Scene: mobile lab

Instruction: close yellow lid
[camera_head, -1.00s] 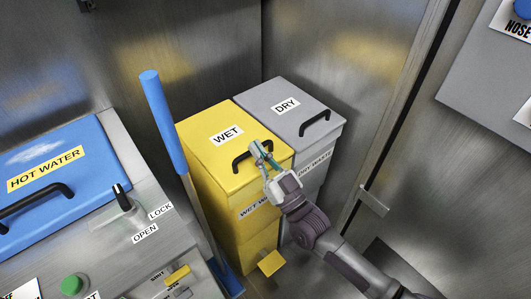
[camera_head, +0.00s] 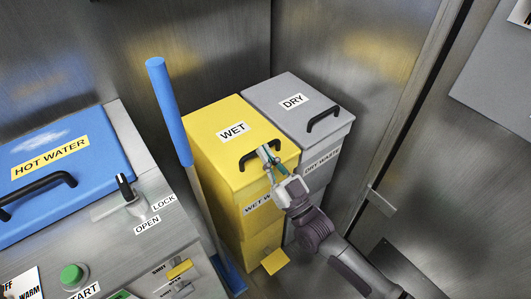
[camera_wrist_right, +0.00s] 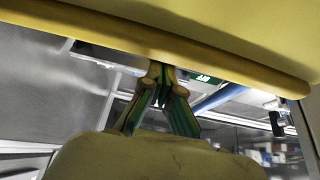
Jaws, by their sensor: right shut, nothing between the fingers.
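The yellow lid (camera_head: 216,126), marked WET, lies on top of the yellow bin (camera_head: 262,238) in the head view. It looks down or nearly down; I cannot tell whether a thin gap is left. Its black handle (camera_head: 247,158) is near the front edge. My right gripper (camera_head: 267,155) is at the front of the lid, its fingertips overlapping the handle. It is shut and empty. In the right wrist view the shut fingers (camera_wrist_right: 162,80) are close to a yellow edge (camera_wrist_right: 215,62); contact is unclear. My left gripper is not in view.
The grey DRY bin (camera_head: 272,94) stands right beside the yellow bin. A blue-handled tool (camera_head: 168,110) leans at its left. The blue HOT WATER lid (camera_head: 85,185) is on a counter at the left. A yellow pedal (camera_head: 275,262) sticks out at the bin's foot.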

